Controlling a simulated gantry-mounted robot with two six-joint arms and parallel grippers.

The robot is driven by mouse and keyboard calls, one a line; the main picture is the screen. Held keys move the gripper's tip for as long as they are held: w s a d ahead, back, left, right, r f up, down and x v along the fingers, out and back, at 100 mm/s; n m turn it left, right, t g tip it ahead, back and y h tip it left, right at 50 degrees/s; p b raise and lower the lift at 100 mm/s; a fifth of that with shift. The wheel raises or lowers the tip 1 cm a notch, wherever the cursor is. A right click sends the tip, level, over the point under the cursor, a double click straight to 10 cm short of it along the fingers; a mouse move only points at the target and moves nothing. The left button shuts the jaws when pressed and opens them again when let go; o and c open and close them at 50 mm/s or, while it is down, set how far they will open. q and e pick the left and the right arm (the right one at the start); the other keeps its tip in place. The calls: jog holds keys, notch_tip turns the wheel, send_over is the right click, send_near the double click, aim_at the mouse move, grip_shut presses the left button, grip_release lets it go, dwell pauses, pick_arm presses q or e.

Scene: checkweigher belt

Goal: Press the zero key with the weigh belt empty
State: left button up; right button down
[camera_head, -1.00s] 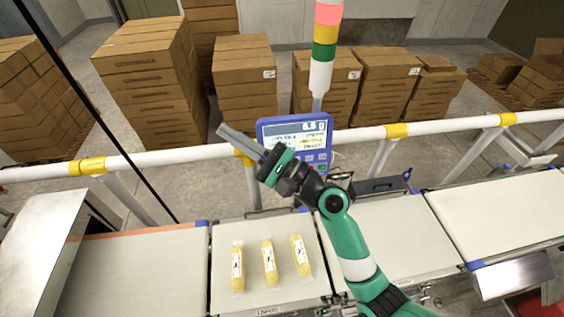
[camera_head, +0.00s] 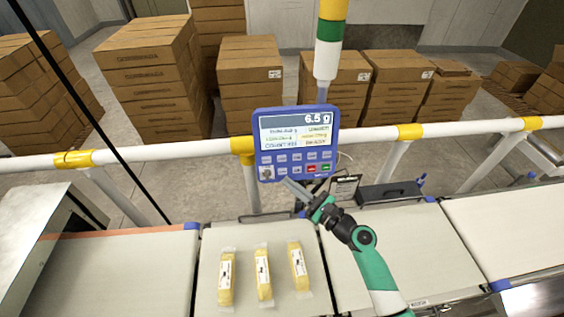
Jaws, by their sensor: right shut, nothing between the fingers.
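The blue weigh indicator (camera_head: 297,144) stands behind the belts on a post. Its screen (camera_head: 296,133) reads 6.5 g, with rows of small keys below. The key labels are too small to read, so I cannot tell the zero key. The weigh belt (camera_head: 215,240) bears three yellow wrapped packs: a left one (camera_head: 227,277), a middle one (camera_head: 263,273) and a right one (camera_head: 298,268). My right gripper (camera_head: 289,183) is shut and empty, its tips at the indicator's lower edge, just below the bottom key row. I cannot tell whether they touch it. My left gripper is not in view.
A white rail (camera_head: 204,148) with yellow clamps runs behind the belts. The belt to the right (camera_head: 440,265) is bare where it shows. A dark tray (camera_head: 390,192) sits behind it. Stacked cartons (camera_head: 150,80) stand beyond the rail.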

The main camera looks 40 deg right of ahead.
aim_at(282, 158)
jog(key=w+d+f+b, duration=0.2)
jog(key=w+d+b, duration=0.3)
jog(key=w+b, duration=0.2)
jog(key=shift+f+b, duration=0.15)
jog(key=shift+b, duration=0.15)
jog(key=shift+f, duration=0.1)
dwell(2.0)
jog(key=shift+w, duration=0.1)
jog(key=shift+w+d+b, duration=0.2)
jog(key=shift+b, duration=0.15)
